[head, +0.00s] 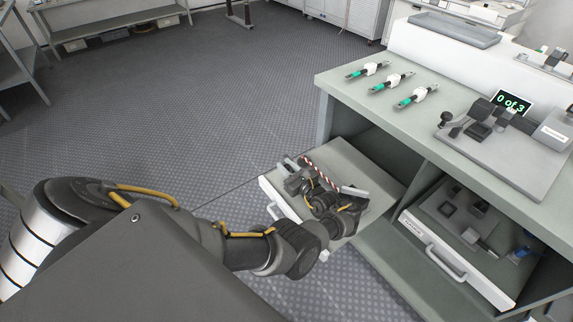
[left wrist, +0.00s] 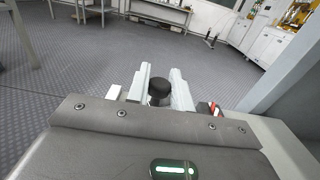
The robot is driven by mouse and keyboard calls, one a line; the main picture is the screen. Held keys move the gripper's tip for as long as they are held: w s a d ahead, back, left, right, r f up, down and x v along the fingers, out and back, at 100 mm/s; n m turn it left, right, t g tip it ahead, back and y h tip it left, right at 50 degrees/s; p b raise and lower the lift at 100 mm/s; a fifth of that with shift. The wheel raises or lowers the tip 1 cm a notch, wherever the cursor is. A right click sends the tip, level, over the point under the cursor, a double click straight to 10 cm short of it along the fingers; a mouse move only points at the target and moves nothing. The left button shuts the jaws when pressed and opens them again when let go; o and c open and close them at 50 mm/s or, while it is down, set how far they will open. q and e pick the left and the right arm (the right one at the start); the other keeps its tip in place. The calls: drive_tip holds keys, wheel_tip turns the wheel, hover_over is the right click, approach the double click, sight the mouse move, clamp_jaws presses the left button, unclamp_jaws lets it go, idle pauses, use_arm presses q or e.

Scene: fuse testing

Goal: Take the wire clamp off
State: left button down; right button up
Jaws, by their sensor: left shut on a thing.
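My left gripper (head: 312,190) is low over the pulled-out drawer (head: 378,178) below the workbench. In the left wrist view its two pale fingers (left wrist: 160,75) are closed around a dark, round-topped piece (left wrist: 160,90). I cannot tell whether this piece is the wire clamp or part of it. A red-and-white striped wire (head: 319,171) shows beside the gripper, and a bit of red and white also shows right of the fingers in the left wrist view (left wrist: 214,109). My wrist and gripper hide much of the drawer's contents. My right gripper is not in view.
Several fuses or probes lie on the workbench, one in front (head: 416,97). A test device with a display reading "0 of 3" (head: 514,102) stands to their right. Another open drawer (head: 440,262) holds grey and black parts.

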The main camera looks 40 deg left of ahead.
use_arm(q)
drive_tip(key=c, duration=1.3)
unclamp_jaws()
drive_tip(key=shift+o, duration=0.2)
